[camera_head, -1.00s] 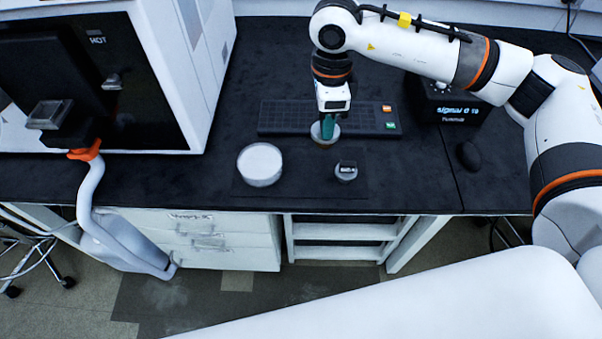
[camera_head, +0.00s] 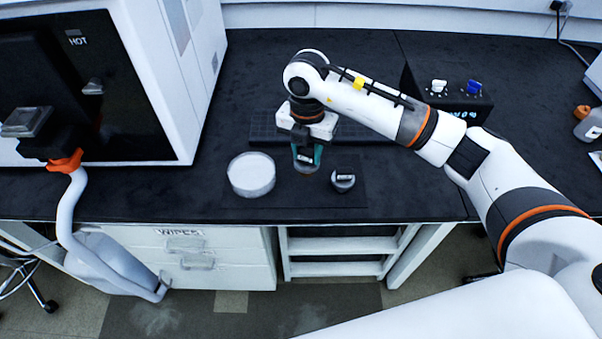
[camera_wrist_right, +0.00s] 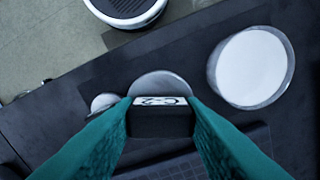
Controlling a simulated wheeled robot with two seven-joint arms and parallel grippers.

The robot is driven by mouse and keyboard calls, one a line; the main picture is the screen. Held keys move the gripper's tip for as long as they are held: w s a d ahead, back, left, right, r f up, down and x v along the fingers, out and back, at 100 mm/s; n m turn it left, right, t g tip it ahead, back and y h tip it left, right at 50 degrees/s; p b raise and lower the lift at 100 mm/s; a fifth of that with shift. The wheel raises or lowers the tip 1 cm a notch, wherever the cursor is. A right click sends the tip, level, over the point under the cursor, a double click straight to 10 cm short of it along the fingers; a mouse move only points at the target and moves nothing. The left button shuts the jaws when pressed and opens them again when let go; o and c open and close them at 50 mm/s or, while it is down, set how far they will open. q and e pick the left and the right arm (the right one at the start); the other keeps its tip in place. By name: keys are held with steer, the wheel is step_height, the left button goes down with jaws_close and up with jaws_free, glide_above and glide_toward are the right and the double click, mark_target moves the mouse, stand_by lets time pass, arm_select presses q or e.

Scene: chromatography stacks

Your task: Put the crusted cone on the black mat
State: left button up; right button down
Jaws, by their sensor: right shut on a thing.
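My right gripper (camera_head: 307,160) is shut on a cone (camera_head: 305,165), a small grey round piece with a black block labelled "C-2". In the right wrist view the teal fingers close on the black block of this cone (camera_wrist_right: 160,122), with its grey round part beyond. The cone is held upright over the back part of the thin black mat (camera_head: 300,198); whether it touches is unclear. Any crust cannot be made out clearly. A second, similar cone (camera_head: 343,181) with a label stands on the mat to the right.
A round white dish (camera_head: 251,175) stands on the mat left of the held cone. A black gridded panel (camera_head: 262,126) lies behind. A white instrument (camera_head: 190,75) stands at left, and a black box with knobs (camera_head: 470,105) at back right. The bench front edge is close.

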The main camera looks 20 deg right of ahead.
mark_target(306, 169)
step_height(306, 169, down, 7)
steer(key=shift+p, duration=0.3)
steer(key=shift+f, duration=0.2)
steer(key=c, duration=0.9)
jaws_free()
steer(key=shift+r, duration=0.1)
steer(key=shift+r, duration=0.25)
step_height(306, 169, up, 12)
steer(key=shift+f+b, duration=0.1)
steer(key=shift+b, duration=0.65)
